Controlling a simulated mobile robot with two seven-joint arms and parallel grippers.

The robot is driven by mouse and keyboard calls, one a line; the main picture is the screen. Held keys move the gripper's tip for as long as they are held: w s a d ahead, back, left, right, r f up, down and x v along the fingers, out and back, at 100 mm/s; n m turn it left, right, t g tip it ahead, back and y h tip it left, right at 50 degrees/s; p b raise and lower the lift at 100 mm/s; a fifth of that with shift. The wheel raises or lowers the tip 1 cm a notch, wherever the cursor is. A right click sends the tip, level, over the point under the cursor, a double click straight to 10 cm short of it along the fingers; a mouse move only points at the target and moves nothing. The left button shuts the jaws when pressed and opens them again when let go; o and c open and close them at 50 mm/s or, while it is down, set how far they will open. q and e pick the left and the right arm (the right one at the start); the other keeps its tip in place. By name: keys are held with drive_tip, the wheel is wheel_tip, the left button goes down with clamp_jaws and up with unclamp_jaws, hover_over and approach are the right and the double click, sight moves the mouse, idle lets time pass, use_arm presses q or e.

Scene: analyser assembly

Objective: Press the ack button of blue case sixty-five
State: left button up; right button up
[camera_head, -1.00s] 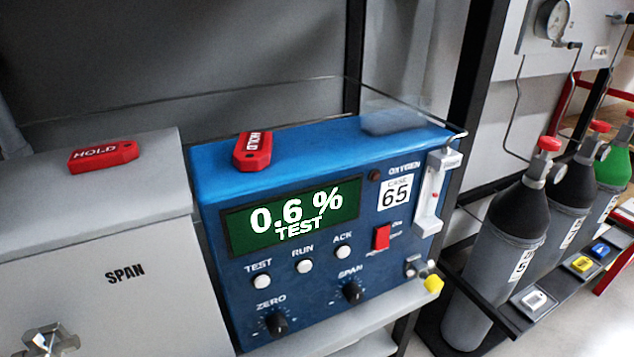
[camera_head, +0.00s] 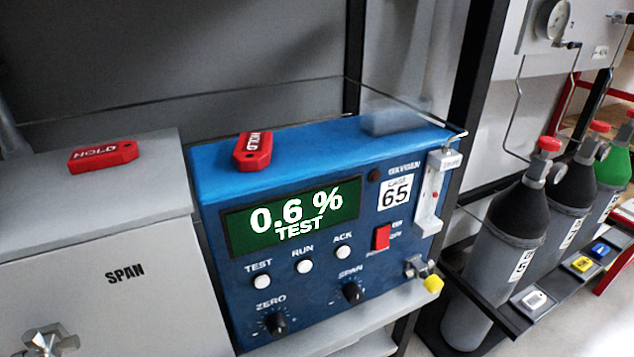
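The blue case (camera_head: 215,183) labelled 65 stands on a shelf in the middle of the head view. Its green display (camera_head: 249,240) reads 0.6 % and TEST. The white ACK button (camera_head: 344,252) is the rightmost of three round buttons below the display, beside the RUN button (camera_head: 304,266) and the TEST button (camera_head: 262,282). All three are uncovered. Neither of my grippers shows in the head view.
A red HOLD tag (camera_head: 252,152) lies on the blue case. Another red tag (camera_head: 103,157) lies on the grey SPAN box (camera_head: 100,250) at left. A red switch (camera_head: 382,237), two knobs and a flow tube (camera_head: 434,195) are on the case front. Gas cylinders (camera_head: 505,245) stand at right.

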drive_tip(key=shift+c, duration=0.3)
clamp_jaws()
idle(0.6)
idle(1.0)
